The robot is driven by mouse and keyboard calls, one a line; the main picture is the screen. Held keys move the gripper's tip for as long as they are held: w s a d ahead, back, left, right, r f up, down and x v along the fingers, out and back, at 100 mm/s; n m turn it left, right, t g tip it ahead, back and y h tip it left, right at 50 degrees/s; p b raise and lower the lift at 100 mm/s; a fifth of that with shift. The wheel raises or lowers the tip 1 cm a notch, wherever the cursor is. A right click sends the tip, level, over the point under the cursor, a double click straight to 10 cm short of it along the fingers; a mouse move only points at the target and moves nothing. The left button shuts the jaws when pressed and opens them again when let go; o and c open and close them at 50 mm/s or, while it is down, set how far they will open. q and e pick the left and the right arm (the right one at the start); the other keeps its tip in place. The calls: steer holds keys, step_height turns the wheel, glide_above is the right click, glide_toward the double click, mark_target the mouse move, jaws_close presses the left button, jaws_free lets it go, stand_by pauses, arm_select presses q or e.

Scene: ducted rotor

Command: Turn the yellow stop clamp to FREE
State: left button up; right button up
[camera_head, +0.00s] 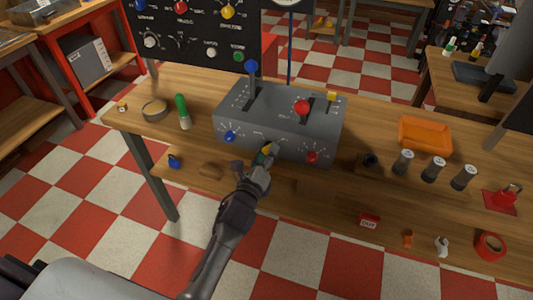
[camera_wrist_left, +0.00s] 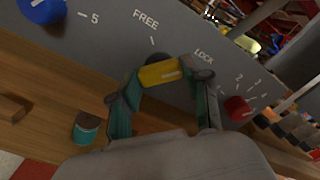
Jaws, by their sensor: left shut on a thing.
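The yellow stop clamp (camera_head: 267,149) is on the front face of the grey control box (camera_head: 228,128). In the left wrist view the clamp (camera_wrist_left: 160,73) is a short yellow bar with a white mark, in front of a dark round hub. The FREE label (camera_wrist_left: 146,19) is up and left of it, and the LOCK label (camera_wrist_left: 203,56) is to its right. The white mark lies toward the right, on the LOCK side. My left gripper (camera_head: 263,160) is shut on the clamp, one finger at each end of the bar. My right gripper is not in view.
A blue knob (camera_head: 230,135) and a red knob (camera_head: 312,157) flank the clamp on the box front. Levers with blue (camera_head: 251,66) and red balls (camera_head: 302,107) rise from its top. A green-capped cylinder (camera_head: 183,111) stands left; an orange tray (camera_head: 425,136) lies right.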

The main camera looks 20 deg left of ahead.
arm_select(q)
steer(key=n, duration=0.3)
steer(key=shift+n+p, duration=0.3)
steer(key=n+p, duration=0.1)
steer(key=n, duration=0.4)
steer(key=n+p, duration=0.1)
steer(key=n, duration=0.4)
steer(key=shift+n+p, duration=0.3)
steer(key=shift+p, duration=0.05)
steer(key=shift+n+p, duration=0.45)
steer(key=shift+n, duration=1.15)
steer(key=shift+f, duration=0.1)
steer(key=o, duration=0.9)
steer(key=shift+s, duration=0.1)
